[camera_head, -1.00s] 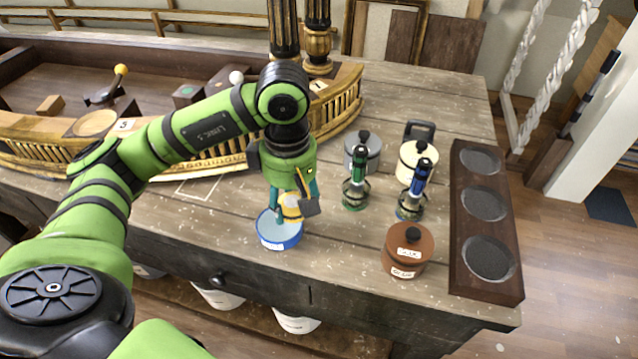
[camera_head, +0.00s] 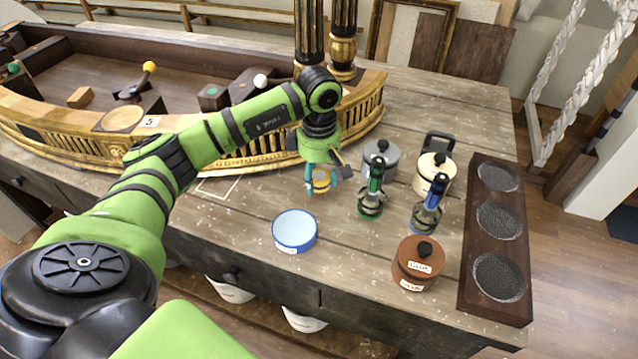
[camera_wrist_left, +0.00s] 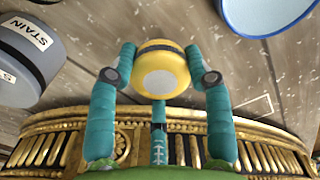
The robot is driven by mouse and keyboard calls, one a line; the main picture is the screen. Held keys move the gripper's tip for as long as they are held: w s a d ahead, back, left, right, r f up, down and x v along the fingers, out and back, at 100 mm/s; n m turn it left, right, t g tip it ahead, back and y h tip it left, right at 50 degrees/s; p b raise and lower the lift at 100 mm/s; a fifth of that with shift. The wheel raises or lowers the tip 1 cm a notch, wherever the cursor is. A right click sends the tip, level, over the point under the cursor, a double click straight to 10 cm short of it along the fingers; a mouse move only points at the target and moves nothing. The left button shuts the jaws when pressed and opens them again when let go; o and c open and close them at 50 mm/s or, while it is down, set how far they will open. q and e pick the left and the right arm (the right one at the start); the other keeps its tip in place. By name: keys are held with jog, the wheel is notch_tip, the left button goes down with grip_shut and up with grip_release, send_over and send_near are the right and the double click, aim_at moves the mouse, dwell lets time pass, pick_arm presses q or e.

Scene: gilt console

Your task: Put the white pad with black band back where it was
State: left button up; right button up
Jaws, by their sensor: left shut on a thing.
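My left gripper (camera_head: 320,186) is shut on a small round yellow pad (camera_head: 321,177) with a grey band. The left wrist view shows this yellow pad (camera_wrist_left: 162,72) between the teal fingertips, with a pale round spot on its face. It is held above the table, behind the blue-rimmed white bowl (camera_head: 294,230) and apart from it. I see no plainly white pad with a black band; the held one looks yellow and grey. A white outline (camera_head: 218,189) is marked on the tabletop left of the gripper. My right gripper is out of view.
Right of the gripper stand a grey pot (camera_head: 380,160), a cream pot (camera_head: 434,174), green (camera_head: 371,196) and blue (camera_head: 428,206) handled tools and a brown pot (camera_head: 417,266). A dark rack (camera_head: 480,255) is at the right edge. The gilt console (camera_head: 250,160) curves behind.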

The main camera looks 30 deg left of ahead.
aim_at(319, 197)
pick_arm(q)
notch_tip(319, 197, down, 3)
jog(key=shift+f+p, duration=0.2)
jog(key=shift+p, duration=0.45)
jog(key=shift+f, duration=0.15)
jog(key=shift+f+b, duration=0.25)
jog(key=shift+b, duration=0.1)
jog(key=o, duration=1.1)
jog(key=shift+r, duration=0.1)
